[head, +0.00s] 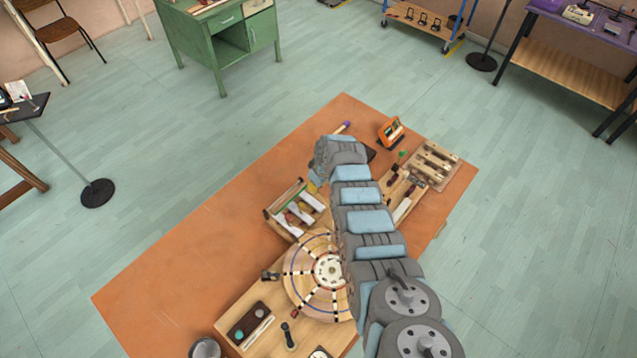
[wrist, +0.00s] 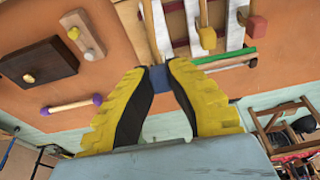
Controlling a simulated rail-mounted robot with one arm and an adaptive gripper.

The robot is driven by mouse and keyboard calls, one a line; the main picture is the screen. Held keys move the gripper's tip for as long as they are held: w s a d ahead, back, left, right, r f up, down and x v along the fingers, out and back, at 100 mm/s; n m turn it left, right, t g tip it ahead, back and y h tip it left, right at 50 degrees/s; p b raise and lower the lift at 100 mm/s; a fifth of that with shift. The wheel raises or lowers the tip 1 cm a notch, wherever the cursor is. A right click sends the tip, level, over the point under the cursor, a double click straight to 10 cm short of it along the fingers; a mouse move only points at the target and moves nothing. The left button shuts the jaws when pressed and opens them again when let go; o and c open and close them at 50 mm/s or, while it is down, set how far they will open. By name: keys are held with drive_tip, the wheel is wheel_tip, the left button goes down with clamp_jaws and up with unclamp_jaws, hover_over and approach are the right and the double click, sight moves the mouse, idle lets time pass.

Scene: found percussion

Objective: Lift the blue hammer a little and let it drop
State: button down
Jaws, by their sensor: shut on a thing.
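In the wrist view the blue hammer (wrist: 158,76) is between the tips of my gripper (wrist: 160,82), which is shut on its blue head. Its pale wooden handle runs up out of the picture. Beside it are a yellow-headed hammer (wrist: 207,38) and a red-headed hammer (wrist: 256,27), near white bars (wrist: 180,30). In the head view the white-barred instrument (head: 298,210) sits on the orange table, left of my arm. My arm hides most of the gripper and the blue hammer there. I cannot tell how high the hammer is.
A round wooden disc (head: 312,275) stands near the instrument. In the wrist view a dark box (wrist: 37,62), a knobbed wooden block (wrist: 86,36) and a purple-ended mallet (wrist: 72,104) lie nearby, and a green rod (wrist: 222,58) lies by the bars. The orange table (head: 170,275) is clear at left.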

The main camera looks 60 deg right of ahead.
drive_tip(key=c, duration=1)
unclamp_jaws()
drive_tip(key=shift+r, duration=0.15)
drive_tip(key=shift+s+r, duration=0.1)
drive_tip(key=shift+r, duration=0.5)
drive_tip(key=shift+s+a+r, duration=0.1)
drive_tip(key=shift+s+r, duration=0.1)
drive_tip(key=shift+r, duration=0.35)
drive_tip(key=v, duration=0.9)
drive_tip(key=shift+s+r, duration=0.1)
drive_tip(key=shift+r, duration=0.05)
